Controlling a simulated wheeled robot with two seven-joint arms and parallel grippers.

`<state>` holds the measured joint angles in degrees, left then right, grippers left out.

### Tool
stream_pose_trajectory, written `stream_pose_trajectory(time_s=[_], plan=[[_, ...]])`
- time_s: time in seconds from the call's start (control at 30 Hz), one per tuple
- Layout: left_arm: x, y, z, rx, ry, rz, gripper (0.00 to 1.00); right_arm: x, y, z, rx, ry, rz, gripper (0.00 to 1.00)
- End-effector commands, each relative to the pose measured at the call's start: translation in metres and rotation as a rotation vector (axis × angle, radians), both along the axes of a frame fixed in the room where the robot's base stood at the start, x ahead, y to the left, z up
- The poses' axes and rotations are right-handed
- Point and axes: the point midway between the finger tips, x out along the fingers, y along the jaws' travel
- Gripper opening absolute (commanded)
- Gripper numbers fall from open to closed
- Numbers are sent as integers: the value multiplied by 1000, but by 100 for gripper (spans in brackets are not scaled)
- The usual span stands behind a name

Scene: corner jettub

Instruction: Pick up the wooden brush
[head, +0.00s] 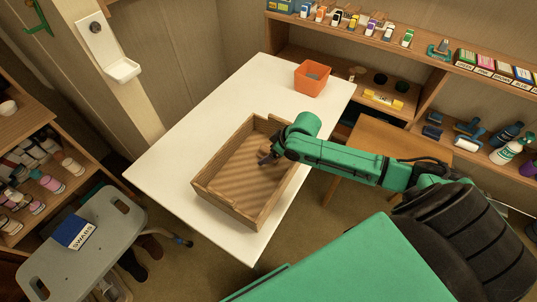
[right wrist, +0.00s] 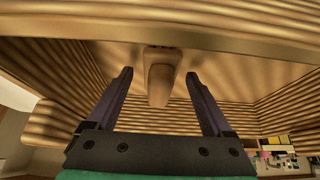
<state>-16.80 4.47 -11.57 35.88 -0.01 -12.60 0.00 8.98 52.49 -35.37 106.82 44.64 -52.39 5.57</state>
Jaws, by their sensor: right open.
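My right gripper (head: 267,158) reaches down into the wooden crate (head: 229,207) on the white table. In the right wrist view the two dark fingers of my right gripper (right wrist: 158,74) are apart. A brown wooden piece, which looks like the wooden brush (right wrist: 159,82), shows between the fingers, with a gap on each side. Its far end lies close to a wooden wall of the crate (right wrist: 80,45). In the head view I cannot make out the brush; my right gripper and arm cover that part of the crate. My left gripper is not in view.
The crate's walls rise close around my right gripper. An orange bin (head: 312,79) stands on the white table (head: 164,159) beyond the crate. A wooden stool (head: 372,141) stands right of the table, under my right arm. The table's left part is clear.

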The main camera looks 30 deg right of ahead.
Motion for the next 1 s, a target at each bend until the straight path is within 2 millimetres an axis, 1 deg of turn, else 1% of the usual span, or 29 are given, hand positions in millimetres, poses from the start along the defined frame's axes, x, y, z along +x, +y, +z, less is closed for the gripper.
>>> stream_pose_trajectory(time_s=[0.03, 0.1, 0.23, 0.27, 0.3, 0.37, 0.4, 0.47, 0.5, 0.73, 0.83, 0.93, 0.97, 1.0], plan=[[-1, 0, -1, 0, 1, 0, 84, 3, 2, -5, 2, -1, 0, 85], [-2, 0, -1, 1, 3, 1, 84, 4, 3, -7, 0, -1, 2, 85], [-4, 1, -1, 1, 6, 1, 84, 4, 2, -7, 0, -1, 2, 85], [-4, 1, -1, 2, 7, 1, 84, 3, 2, -7, 0, -1, 2, 81], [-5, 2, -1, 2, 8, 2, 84, 3, 2, -7, 0, -1, 2, 66], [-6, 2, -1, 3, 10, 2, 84, 3, 2, -7, 0, -1, 2, 43], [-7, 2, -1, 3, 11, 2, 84, 3, 2, -7, 0, -1, 1, 28], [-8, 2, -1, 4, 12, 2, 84, 3, 2, -7, 0, -1, 1, 5], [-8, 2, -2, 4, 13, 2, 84, 3, 2, -7, 0, -1, 1, 0], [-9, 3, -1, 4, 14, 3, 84, 3, 2, -6, 0, -2, 0, 0], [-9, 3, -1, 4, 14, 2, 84, 4, 2, 0, -1, -3, 1, 0], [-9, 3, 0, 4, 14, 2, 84, 4, 1, 14, -1, -5, 2, 0], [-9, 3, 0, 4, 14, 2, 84, 4, 1, 21, -2, -6, 1, 0], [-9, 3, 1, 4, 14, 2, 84, 4, 1, 32, -3, -6, 2, 0]])
